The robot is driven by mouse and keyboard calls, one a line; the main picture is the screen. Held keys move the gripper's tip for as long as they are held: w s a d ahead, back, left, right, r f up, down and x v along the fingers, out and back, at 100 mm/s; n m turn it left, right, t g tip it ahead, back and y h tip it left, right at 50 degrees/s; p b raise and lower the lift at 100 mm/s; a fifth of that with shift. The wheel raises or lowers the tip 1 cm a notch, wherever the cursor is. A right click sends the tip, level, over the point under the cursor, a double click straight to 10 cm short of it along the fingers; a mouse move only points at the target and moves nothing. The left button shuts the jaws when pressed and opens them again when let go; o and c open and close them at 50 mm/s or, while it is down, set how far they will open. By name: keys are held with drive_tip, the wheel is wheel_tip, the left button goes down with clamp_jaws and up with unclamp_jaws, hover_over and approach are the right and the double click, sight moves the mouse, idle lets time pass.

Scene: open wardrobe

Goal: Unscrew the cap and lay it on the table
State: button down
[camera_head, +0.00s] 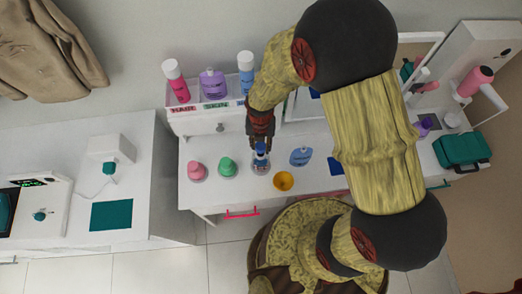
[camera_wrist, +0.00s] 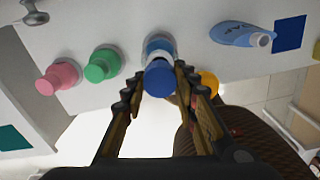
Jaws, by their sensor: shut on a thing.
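A bottle with a blue body (camera_wrist: 158,43) stands on the white table (camera_head: 240,192), also seen in the head view (camera_head: 261,165). Its darker blue cap (camera_wrist: 159,76) sits at its top, nearest the wrist camera. My gripper (camera_head: 261,141) is above the bottle with its fingers shut on the cap, one on each side (camera_wrist: 159,84). The cap is in line with the bottle; I cannot tell whether the threads are still engaged.
A pink bottle (camera_head: 197,169) and a green bottle (camera_head: 227,167) stand to the left. A light blue bottle (camera_head: 300,156) lies at the right near a dark blue square (camera_head: 337,168). A bottle rack (camera_head: 196,122) stands behind.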

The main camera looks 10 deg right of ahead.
drive_tip(key=shift+r+p, duration=1.05)
drive_tip(key=shift+r, duration=0.6)
